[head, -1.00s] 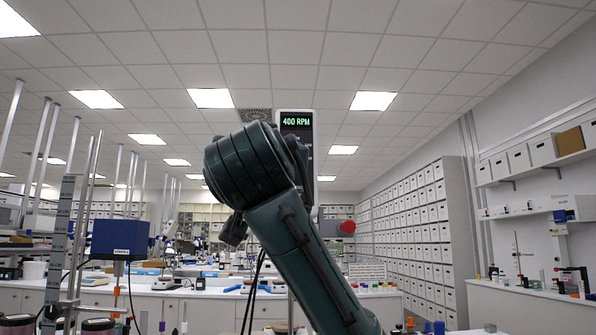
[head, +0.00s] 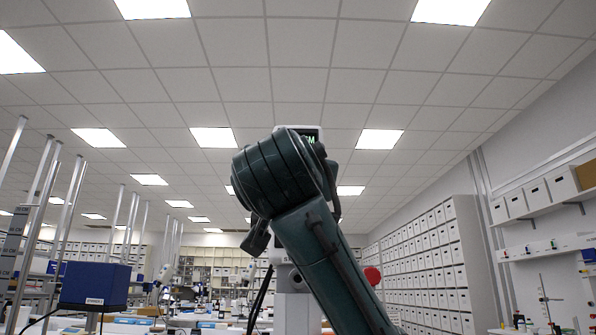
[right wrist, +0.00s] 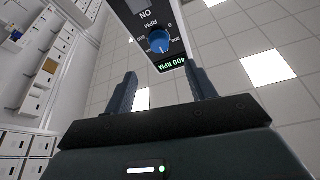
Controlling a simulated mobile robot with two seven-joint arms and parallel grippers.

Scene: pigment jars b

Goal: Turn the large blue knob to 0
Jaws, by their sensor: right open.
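The large blue knob (right wrist: 159,43) sits on a dark panel with a printed RPM scale, in the right wrist view. It has a light pointer mark toward the display side. Beside it a green display (right wrist: 171,65) reads 400 RPM. My right gripper (right wrist: 161,72) is open and empty, its two fingers pointing toward the panel and apart from the knob. In the head view my right arm hides the knob and most of the device (head: 295,310); only a corner of its display shows above the arm. My left gripper is not in view.
A red button (head: 373,275) shows right of my arm. A blue box-like device (head: 95,286) and several metal rods stand at left. White storage boxes (head: 430,265) line the back right, with a wall shelf at far right. The space around the panel's lower end looks free.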

